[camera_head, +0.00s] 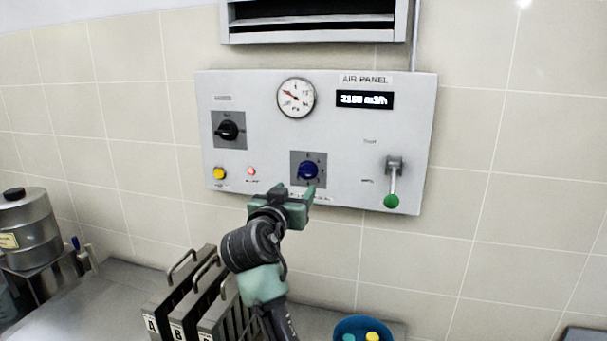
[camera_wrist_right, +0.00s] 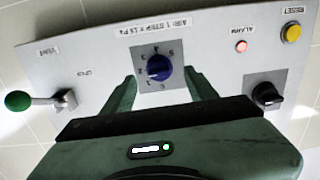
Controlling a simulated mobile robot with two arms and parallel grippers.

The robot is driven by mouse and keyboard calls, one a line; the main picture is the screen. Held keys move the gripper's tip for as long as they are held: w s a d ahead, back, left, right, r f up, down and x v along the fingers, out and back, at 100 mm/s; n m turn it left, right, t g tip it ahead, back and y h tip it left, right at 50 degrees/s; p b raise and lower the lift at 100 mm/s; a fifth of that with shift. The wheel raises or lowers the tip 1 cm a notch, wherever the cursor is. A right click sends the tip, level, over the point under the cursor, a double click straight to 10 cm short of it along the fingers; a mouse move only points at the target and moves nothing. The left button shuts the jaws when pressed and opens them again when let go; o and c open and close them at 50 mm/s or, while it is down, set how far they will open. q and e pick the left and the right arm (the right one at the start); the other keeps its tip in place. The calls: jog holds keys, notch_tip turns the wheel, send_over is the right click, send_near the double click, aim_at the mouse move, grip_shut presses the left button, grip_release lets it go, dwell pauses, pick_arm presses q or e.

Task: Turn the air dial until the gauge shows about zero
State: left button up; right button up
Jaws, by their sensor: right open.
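The air dial is a blue knob (camera_head: 307,170) on a grey square plate at the lower middle of the air panel (camera_head: 340,135). The knob also shows in the wrist view (camera_wrist_right: 159,67), with marks around it. The gauge (camera_head: 296,98) is a round white dial above the knob; its needle seems to point to the upper left, but its numbers are too small to read. My right gripper (camera_head: 296,190) is open, just below and in front of the knob. In the wrist view its fingers stand on either side of the knob, apparently not touching it. My left gripper is out of view.
The panel also has a black rotary switch (camera_head: 228,130), a yellow button (camera_head: 219,173), a lit red lamp (camera_head: 251,171), a display (camera_head: 365,100) and a green-knobbed lever (camera_head: 391,201). Lettered racks (camera_head: 165,310) and a blue container (camera_head: 340,328) stand below.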

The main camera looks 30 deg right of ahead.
aim_at(305, 175)
jog(key=shift+h, duration=0.3)
jog(key=p+x, duration=0.1)
jog(key=x, duration=0.1)
jog(key=r+p+x, duration=0.1)
jog(key=p+x, duration=0.1)
jog(key=x, duration=0.1)
jog(key=p+x, duration=0.1)
jog(key=x, duration=0.2)
jog(key=shift+r, duration=0.4)
grip_shut()
jog(key=shift+f+m+b, duration=0.2)
jog(key=shift+m+b, duration=0.1)
jog(key=m+b, duration=0.3)
jog(key=b, duration=0.3)
jog(key=m+b, duration=0.3)
jog(key=b, duration=0.4)
jog(key=shift+s+d+f+m, duration=0.1)
jog(key=shift+f+m, duration=0.1)
jog(key=shift+m, duration=0.1)
jog(key=shift+r+m+b, duration=0.15)
jog(key=shift+m+b, duration=0.7)
jog(key=shift+m, duration=0.05)
